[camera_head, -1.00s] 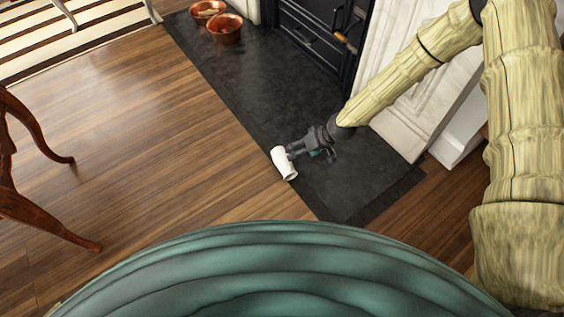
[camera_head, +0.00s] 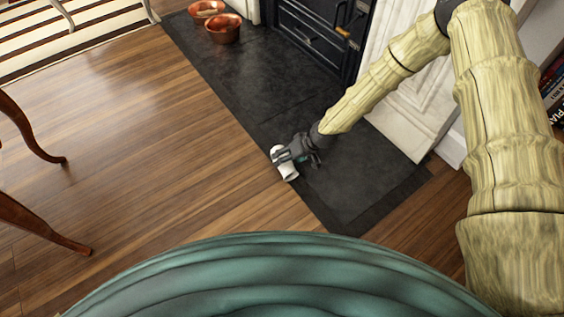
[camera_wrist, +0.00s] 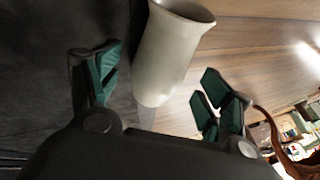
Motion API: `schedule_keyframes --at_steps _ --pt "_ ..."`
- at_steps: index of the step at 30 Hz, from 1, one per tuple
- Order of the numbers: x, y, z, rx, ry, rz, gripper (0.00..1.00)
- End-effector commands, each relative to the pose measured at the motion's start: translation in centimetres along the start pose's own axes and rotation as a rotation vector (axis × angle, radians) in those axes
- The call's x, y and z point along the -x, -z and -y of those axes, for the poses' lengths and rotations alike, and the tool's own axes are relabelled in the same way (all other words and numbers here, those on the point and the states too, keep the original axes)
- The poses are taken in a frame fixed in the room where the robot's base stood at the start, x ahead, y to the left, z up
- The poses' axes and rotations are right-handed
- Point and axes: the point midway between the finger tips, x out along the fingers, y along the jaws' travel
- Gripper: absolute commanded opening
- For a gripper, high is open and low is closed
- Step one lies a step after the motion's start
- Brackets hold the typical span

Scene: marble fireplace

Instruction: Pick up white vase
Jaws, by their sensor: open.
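The white vase (camera_head: 286,168) lies at the edge of the dark hearth slab, beside the wood floor, in the head view. In the wrist view the vase (camera_wrist: 168,50) shows its flared rim at the top, and its body lies between my two fingers. My gripper (camera_head: 286,158) is at the vase in the head view and covers part of it. In the wrist view my gripper (camera_wrist: 157,88) is open, with gaps between the green finger pads and the vase on both sides.
The dark hearth slab (camera_head: 250,95) runs along the fireplace. Copper pots (camera_head: 222,28) stand at its far end. Wooden furniture legs (camera_head: 45,225) stand at the left. The wood floor (camera_head: 150,150) between is clear.

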Motion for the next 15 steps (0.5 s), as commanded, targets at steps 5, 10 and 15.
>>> schedule_keyframes --at_steps 5,10,15 --pt "-1.23 -0.01 -0.02 0.001 0.000 0.000 0.79" --pt "-1.16 0.02 0.02 0.000 0.000 0.000 0.79" --pt "-1.16 0.00 0.01 0.000 0.000 0.000 0.54"
